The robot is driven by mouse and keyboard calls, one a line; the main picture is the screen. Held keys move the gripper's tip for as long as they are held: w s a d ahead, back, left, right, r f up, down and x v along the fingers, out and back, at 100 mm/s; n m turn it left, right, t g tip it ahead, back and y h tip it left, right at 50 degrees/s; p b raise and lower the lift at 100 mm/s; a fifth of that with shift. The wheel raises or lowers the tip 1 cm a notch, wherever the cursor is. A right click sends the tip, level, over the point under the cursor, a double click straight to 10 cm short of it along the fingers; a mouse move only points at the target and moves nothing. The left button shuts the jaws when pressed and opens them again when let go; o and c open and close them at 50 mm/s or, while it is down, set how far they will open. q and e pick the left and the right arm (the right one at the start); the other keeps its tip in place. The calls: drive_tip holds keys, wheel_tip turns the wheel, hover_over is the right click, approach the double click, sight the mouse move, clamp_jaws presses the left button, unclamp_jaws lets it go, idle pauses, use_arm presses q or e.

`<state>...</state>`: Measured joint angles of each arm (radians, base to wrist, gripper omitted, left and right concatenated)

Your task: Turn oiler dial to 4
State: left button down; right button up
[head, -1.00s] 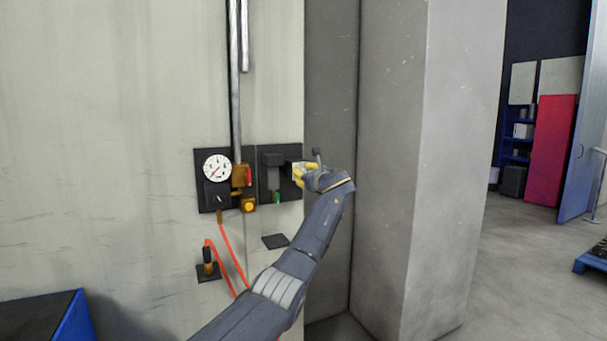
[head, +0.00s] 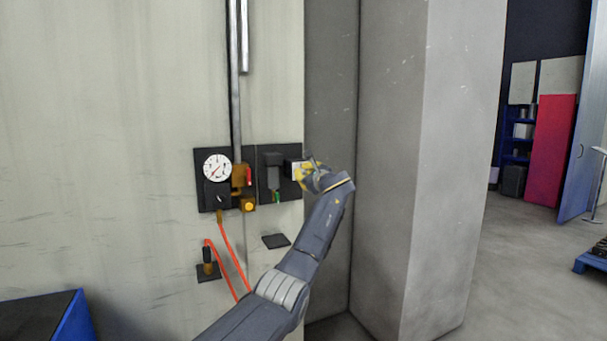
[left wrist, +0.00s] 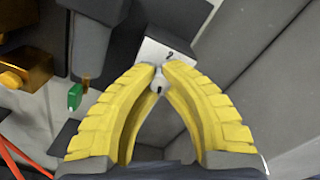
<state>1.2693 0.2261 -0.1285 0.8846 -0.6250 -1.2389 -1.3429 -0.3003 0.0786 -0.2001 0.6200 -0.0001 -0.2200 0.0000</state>
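The oiler (head: 273,165) is a dark block on a black wall plate, with a small green part below it. It also shows in the left wrist view (left wrist: 92,35). A white scale plate (left wrist: 165,52) at its right side bears a dark mark like a 2. The small grey dial knob (left wrist: 160,80) sits just below that plate. My left gripper (left wrist: 159,68) has its yellow fingertips together around the knob, hiding part of it. In the head view my left gripper (head: 298,171) is at the plate's right edge. My right gripper is not in view.
A round white gauge (head: 217,167), brass valve (head: 248,205) and red lever (head: 248,177) are left of the oiler. Orange hoses (head: 232,256) hang below. A grey pillar (head: 390,150) stands right of my left arm. A blue-edged box (head: 78,318) is at lower left.

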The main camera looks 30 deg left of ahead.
use_arm(q)
drive_tip(key=n, duration=0.4)
drive_tip(key=shift+n, duration=0.4)
drive_tip(key=n, duration=0.3)
drive_tip(key=shift+n, duration=0.3)
drive_tip(key=n, duration=1.2)
drive_tip(key=shift+f+n, duration=0.1)
drive_tip(key=shift+n, duration=0.2)
drive_tip(key=n, duration=0.3)
drive_tip(key=shift+n, duration=0.3)
drive_tip(key=n, duration=0.4)
drive_tip(key=shift+f, duration=0.1)
drive_tip(key=shift+n, duration=1.8)
